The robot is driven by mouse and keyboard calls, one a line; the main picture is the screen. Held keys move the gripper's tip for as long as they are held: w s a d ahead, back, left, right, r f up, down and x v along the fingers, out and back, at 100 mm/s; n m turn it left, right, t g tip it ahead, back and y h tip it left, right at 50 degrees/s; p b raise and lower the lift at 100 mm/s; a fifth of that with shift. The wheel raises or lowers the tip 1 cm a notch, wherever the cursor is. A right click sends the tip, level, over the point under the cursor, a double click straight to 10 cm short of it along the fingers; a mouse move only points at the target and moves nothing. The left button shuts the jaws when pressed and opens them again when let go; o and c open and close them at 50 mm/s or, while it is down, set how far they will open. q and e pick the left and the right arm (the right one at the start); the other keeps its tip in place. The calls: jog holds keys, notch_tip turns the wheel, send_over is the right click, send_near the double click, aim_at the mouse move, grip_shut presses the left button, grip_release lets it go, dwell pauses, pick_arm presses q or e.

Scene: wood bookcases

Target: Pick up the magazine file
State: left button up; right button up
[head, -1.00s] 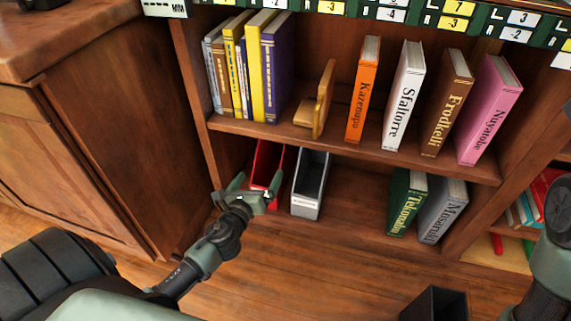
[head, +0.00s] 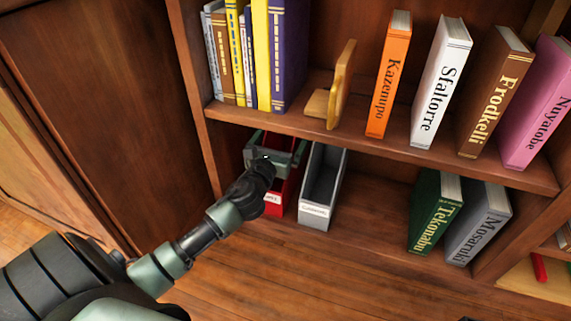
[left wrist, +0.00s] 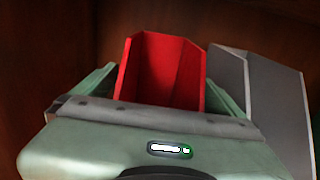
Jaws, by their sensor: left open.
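A red magazine file (head: 291,187) stands on the lower shelf of the bookcase, partly hidden by my left gripper (head: 277,148). A grey magazine file (head: 323,190) stands just right of it. My left gripper is open and reaches over the red file. In the left wrist view, the red file (left wrist: 162,75) lies between the two fingers of my left gripper (left wrist: 163,82), with the grey file (left wrist: 265,95) close beside the right finger. I cannot tell whether the fingers touch the red file. My right gripper is out of view.
Above, the upper shelf (head: 300,122) holds several upright books and a wooden bookend (head: 340,90). Green (head: 436,210) and grey (head: 480,222) books stand at the lower shelf's right. The lower shelf between files and books is clear. The bookcase's left side panel is close to the gripper.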

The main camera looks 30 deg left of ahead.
pick_arm(q)
jog(key=shift+w, duration=0.1)
jog(key=shift+c, duration=0.3)
jog(key=c, duration=2)
jog(key=shift+r, duration=0.1)
jog(key=shift+c, duration=0.3)
jog(key=shift+r, duration=0.1)
